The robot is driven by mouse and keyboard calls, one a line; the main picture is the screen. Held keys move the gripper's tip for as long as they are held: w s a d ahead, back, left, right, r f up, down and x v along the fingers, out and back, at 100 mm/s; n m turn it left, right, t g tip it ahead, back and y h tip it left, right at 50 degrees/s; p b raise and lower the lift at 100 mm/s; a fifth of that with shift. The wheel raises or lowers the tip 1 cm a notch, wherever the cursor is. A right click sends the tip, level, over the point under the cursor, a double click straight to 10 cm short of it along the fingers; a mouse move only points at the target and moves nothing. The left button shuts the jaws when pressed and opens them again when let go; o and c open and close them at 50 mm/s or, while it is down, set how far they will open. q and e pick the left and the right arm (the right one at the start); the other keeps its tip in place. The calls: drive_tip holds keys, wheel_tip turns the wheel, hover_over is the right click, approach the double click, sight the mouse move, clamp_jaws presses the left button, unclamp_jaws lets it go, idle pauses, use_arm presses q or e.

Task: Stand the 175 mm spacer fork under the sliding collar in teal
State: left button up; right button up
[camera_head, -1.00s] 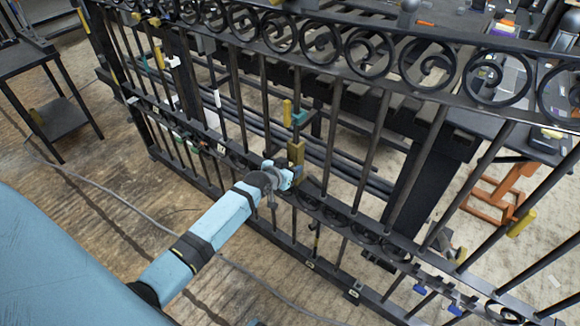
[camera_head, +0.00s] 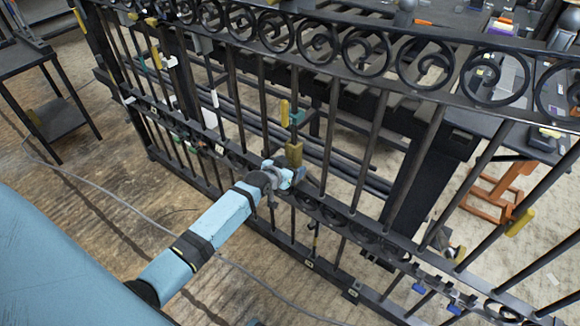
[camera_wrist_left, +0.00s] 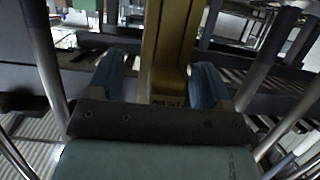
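The teal sliding collar (camera_head: 299,117) sits on an upright bar of the gate, with a yellow handle (camera_head: 285,112) beside it. A brass-yellow fork-like piece (camera_head: 294,155) stands upright just below the collar, apart from it. My left gripper (camera_head: 286,178) is at the foot of this piece. In the left wrist view the yellow piece (camera_wrist_left: 168,50) rises between the two blue fingers (camera_wrist_left: 158,75). A gap shows on its left side, and the right finger is very close to it. Small print on its foot is not readable. My right gripper is not in view.
The dark gate has close upright bars, a scroll band (camera_head: 370,48) on top and a middle rail (camera_head: 340,215). A small black table (camera_head: 45,60) stands at left. An orange stand (camera_head: 500,195) is behind the gate. A cable (camera_head: 120,208) crosses the floor.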

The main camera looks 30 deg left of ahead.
use_arm(q)
drive_tip(key=shift+s+f, duration=0.1)
drive_tip(key=shift+s, duration=0.05)
drive_tip(key=p+v, duration=0.3)
drive_tip(key=v, duration=1)
drive_tip(key=shift+s+r+p, duration=0.3)
drive_tip(key=shift+r, duration=0.05)
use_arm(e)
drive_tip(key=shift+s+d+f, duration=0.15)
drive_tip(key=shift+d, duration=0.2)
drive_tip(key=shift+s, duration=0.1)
